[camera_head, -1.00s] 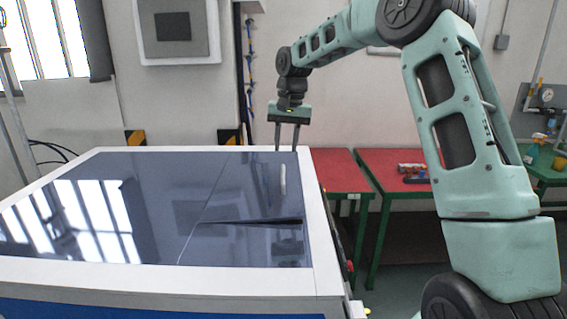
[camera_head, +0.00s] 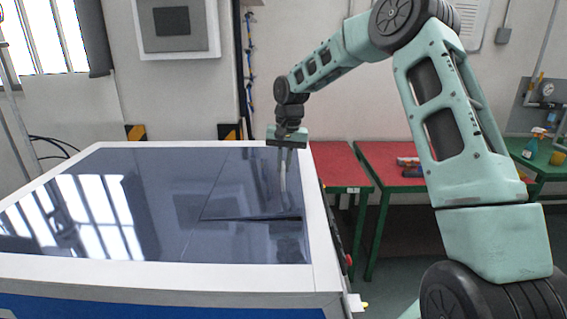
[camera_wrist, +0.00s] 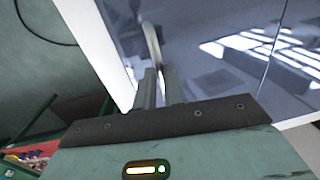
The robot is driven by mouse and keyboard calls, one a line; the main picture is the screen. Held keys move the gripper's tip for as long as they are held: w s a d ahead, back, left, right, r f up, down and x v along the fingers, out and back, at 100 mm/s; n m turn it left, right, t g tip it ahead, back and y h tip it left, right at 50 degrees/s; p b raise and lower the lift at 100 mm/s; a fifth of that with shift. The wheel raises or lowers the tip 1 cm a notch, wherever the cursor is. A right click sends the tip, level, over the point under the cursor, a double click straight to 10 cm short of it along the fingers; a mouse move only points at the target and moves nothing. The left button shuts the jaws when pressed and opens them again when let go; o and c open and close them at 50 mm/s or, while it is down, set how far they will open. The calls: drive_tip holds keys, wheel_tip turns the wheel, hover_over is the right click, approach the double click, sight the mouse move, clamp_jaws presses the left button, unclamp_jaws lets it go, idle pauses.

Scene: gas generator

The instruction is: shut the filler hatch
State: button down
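The filler hatch (camera_head: 245,185) is a dark glossy panel in the right part of the machine's top, with a pale bar handle (camera_head: 284,190) near its right edge. A narrow dark wedge along its near edge, widest at the right, shows it slightly raised. The handle also shows in the wrist view (camera_wrist: 152,42), running down between the fingers. My gripper (camera_head: 287,170) is over the handle's far end, its two fingers close together around it. In the wrist view the fingers (camera_wrist: 159,88) hide the handle's gripped part.
The machine's white frame (camera_head: 170,273) surrounds the dark top. Red-topped tables (camera_head: 340,165) with green legs stand behind to the right, one carrying small items. A green bench (camera_head: 545,170) holds a spray bottle (camera_head: 535,142). A grey wall box (camera_head: 178,28) hangs behind.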

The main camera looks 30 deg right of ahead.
sight(287, 182)
drive_tip(key=shift+s+d+f+b, duration=0.15)
drive_tip(key=shift+f+b, duration=0.65)
drive_tip(key=shift+f, duration=0.4)
drive_tip(key=shift+s+d+f, duration=0.1)
drive_tip(key=shift+s+f, duration=0.05)
drive_tip(key=shift+s, duration=0.05)
drive_tip(key=c, duration=1.8)
unclamp_jaws()
drive_tip(key=o, duration=0.3)
drive_tip(key=shift+w+d+f, duration=0.1)
drive_tip(key=shift+f, duration=0.05)
drive_tip(key=shift+r, duration=0.2)
wheel_tip(287, 182, up, 17)
drive_tip(key=d+b, duration=0.1)
drive_tip(key=b, duration=0.2)
drive_tip(key=shift+s+r, duration=0.15)
drive_tip(key=shift+s, duration=0.3)
